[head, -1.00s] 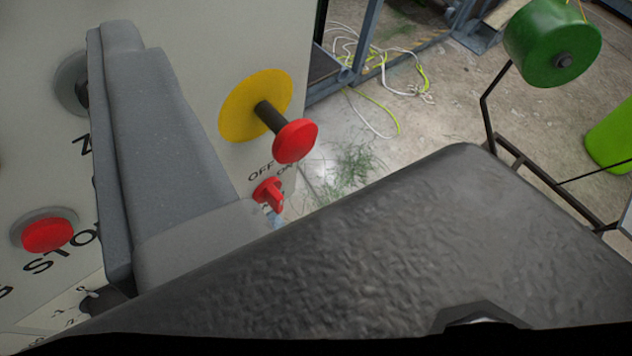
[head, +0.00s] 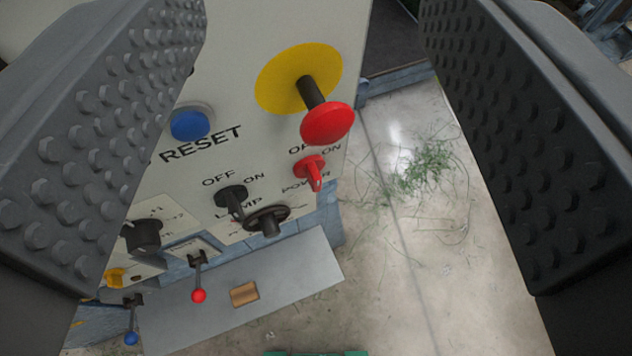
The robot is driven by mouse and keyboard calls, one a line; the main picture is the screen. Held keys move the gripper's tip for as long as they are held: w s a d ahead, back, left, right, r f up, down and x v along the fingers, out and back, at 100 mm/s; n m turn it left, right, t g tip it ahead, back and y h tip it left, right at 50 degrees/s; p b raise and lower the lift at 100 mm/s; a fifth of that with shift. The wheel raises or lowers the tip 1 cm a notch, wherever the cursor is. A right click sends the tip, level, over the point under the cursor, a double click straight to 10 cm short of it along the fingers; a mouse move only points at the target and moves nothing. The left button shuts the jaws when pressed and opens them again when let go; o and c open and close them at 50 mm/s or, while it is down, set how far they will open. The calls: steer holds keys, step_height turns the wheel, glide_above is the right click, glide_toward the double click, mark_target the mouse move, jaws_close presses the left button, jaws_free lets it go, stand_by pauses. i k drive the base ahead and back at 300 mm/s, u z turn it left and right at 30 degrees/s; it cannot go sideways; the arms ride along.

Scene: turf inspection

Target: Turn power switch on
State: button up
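The red power switch (head: 312,172) sits on the pale control panel (head: 230,85), with OFF and ON lettering above it and POWER below. Its exact setting is hard to tell, as the red emergency button (head: 327,123) above it partly hides the lettering. My gripper (head: 325,165) is open, with one studded finger at the left and one at the right edge of the view. The switch shows between the fingers, farther away, and nothing is held.
The emergency button stands out from a yellow disc (head: 275,75). A black lamp switch (head: 232,198), a black knob (head: 268,220) and a blue reset button (head: 190,124) are close by. Below are red-tipped (head: 198,295) and blue-tipped levers. Open floor lies right.

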mark_target(309, 167)
steer(key=u, duration=0.75)
steer(key=k, duration=0.55)
steer(key=z, duration=0.6)
